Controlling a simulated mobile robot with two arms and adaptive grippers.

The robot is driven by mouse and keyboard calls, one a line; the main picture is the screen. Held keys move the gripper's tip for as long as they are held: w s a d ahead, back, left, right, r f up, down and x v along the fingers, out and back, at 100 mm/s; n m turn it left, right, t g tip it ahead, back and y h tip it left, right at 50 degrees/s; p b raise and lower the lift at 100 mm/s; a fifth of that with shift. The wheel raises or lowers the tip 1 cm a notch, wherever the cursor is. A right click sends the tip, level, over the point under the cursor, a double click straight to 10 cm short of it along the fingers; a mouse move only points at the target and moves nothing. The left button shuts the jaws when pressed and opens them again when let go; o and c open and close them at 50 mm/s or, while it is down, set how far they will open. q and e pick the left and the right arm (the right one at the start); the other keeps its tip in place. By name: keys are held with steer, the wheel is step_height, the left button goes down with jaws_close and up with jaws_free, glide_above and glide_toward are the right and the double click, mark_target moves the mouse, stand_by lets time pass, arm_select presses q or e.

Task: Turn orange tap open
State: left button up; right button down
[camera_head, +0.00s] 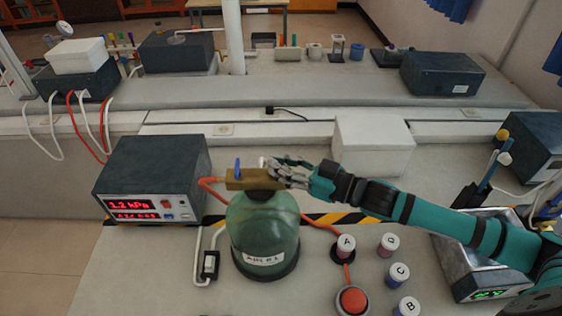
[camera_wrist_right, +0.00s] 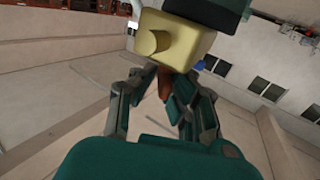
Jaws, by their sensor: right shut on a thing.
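A green bell jar (camera_head: 264,232) with a white label stands on the bench, with a brass valve block (camera_head: 250,180) on top. A small blue tap (camera_head: 238,166) stands upright on the block's left part. My right gripper (camera_head: 284,173) reaches in from the right and is at the block's right end. In the right wrist view, its fingers (camera_wrist_right: 165,88) are closed around a brown-orange piece, the orange tap (camera_wrist_right: 164,82), just below the brass block (camera_wrist_right: 172,38). In the head view the fingers hide this tap, so its angle is unclear. My left gripper is not in view.
A dark box with a red display reading 1.2 kPa (camera_head: 153,172) stands left of the jar. A white box (camera_head: 372,143) is behind my right arm.

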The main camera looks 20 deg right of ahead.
steer(key=n+g+y, duration=0.1)
steer(key=g, duration=0.1)
steer(key=n+g+y, duration=0.1)
steer(key=n+g, duration=0.1)
steer(key=shift+w+r+y+p, duration=0.15)
steer(key=shift+y+p, duration=0.25)
steer(key=shift+n+g+y, duration=0.7)
steer(key=shift+n+g, duration=0.5)
steer(key=shift+g, duration=0.5)
steer(key=shift+s+f+g, duration=0.2)
steer(key=shift+g, duration=0.1)
steer(key=c, duration=1.4)
jaws_free()
steer(key=shift+a, duration=0.15)
steer(key=v, duration=1.2)
steer(key=shift+f, duration=0.1)
